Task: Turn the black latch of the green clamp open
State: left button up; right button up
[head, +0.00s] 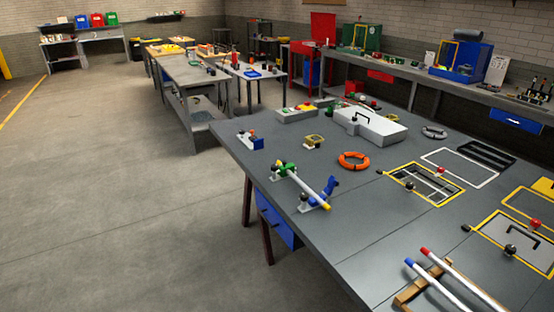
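The green clamp (284,168) sits near the left edge of the large grey table. A small dark part (276,174) shows at its left side and may be the black latch; it is too small to tell how it is turned. Neither of my grippers shows in the head view.
The grey table (350,230) also bears an orange ring (353,161), a white case (370,127), yellow-framed openings (457,199), and red- and blue-tipped rods (440,285) on a wooden rack. A blue-white block (250,140) stands behind the green clamp. Open floor lies left.

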aim_at(274, 167)
jog(key=i+j+z, duration=0.15)
jog(key=i+j, duration=0.25)
jog(key=i+j+z, duration=0.2)
jog(key=i+j, duration=0.15)
jog(key=j, duration=0.25)
